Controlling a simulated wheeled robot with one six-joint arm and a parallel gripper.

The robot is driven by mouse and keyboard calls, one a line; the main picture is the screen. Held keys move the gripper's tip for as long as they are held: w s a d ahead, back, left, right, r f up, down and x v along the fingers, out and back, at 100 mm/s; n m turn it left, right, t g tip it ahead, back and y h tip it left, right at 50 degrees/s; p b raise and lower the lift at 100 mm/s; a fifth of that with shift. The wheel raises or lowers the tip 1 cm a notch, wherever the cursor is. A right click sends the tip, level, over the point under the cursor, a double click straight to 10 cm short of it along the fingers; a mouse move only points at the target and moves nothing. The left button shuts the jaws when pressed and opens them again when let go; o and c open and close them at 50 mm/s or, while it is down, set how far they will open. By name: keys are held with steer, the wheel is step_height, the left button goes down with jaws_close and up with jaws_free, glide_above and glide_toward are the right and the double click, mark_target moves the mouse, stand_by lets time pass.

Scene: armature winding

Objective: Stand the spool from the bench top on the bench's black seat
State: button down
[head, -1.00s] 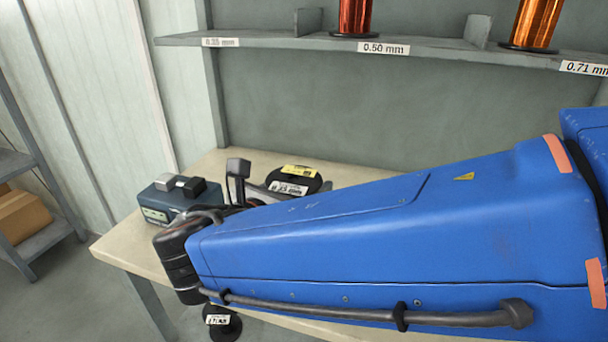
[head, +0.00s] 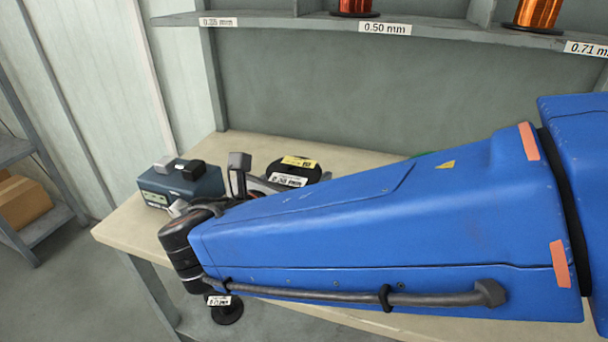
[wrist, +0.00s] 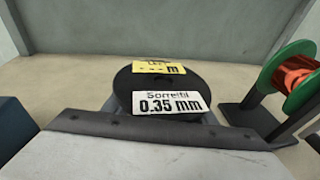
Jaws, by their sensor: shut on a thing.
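The spool (head: 296,164) shows its black top flange, with a yellow label and a white 0.35 mm label. In the wrist view the spool (wrist: 125,95) stands upright just beyond the gripper's palm. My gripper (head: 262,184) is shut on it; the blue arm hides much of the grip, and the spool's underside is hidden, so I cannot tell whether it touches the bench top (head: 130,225). A black round piece with a white label (head: 228,312) shows low by the bench's front edge, partly behind my arm; I cannot tell if it is the seat.
A blue-grey box (head: 180,185) stands left of the gripper. A copper spool with green flanges (wrist: 290,75) sits on a dark bracket at right in the wrist view. A shelf (head: 280,22) with copper spools runs above. Bare bench shows behind the held spool.

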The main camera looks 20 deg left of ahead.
steer(key=shift+f, duration=0.45)
stand_by(0.3)
steer(key=c, duration=0.7)
jaws_free()
steer(key=shift+f, duration=0.1)
steer(key=shift+s, duration=0.1)
steer(key=v, duration=1.7)
steer(key=shift+s, duration=0.2)
